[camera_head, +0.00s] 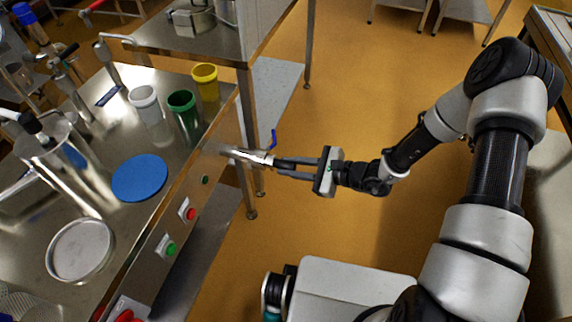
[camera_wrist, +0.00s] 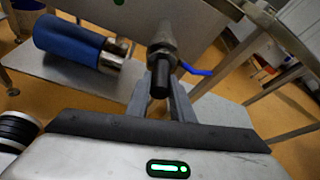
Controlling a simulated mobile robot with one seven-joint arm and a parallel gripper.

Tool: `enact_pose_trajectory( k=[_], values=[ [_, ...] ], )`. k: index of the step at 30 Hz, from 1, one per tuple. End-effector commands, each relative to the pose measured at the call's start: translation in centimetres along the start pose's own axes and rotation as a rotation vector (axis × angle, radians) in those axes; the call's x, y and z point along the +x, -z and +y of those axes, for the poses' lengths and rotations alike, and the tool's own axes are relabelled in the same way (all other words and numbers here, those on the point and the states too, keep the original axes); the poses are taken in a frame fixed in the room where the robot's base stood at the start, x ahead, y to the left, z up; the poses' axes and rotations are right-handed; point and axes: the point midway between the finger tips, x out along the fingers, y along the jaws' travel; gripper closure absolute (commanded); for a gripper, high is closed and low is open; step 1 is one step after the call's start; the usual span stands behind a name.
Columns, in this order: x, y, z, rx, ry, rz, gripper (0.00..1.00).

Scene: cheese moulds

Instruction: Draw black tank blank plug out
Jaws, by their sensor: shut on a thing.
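The black blank plug (camera_wrist: 159,82) is a short dark cylinder at the near end of a metal tank fitting (camera_wrist: 161,45) in the wrist view. A blue lever (camera_wrist: 196,71) sticks out to the right of the fitting. In the head view the fitting (camera_head: 248,156) sticks out from the steel bench front, and the blue lever (camera_head: 273,139) stands up beside it. My gripper (camera_head: 280,163) reaches it from the right; it also shows in the wrist view (camera_wrist: 161,80). Its two fingers are shut on the plug, which lines up with the fitting.
The steel bench top carries a blue disc (camera_head: 139,178), a round metal dish (camera_head: 80,249) and white (camera_head: 145,103), green (camera_head: 184,114) and yellow (camera_head: 205,82) cups. A table leg (camera_head: 246,150) stands behind the fitting. A blue cylinder (camera_wrist: 69,40) lies left in the wrist view.

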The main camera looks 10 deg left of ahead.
Motion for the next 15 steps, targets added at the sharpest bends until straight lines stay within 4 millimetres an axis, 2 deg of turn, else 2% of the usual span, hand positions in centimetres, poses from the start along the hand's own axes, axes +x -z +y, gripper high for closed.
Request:
enact_pose_trajectory(
  k=[15],
  values=[
    [-2.5, 1.0, -0.1, -0.001, 0.001, 0.0, 1.0]
  ],
)
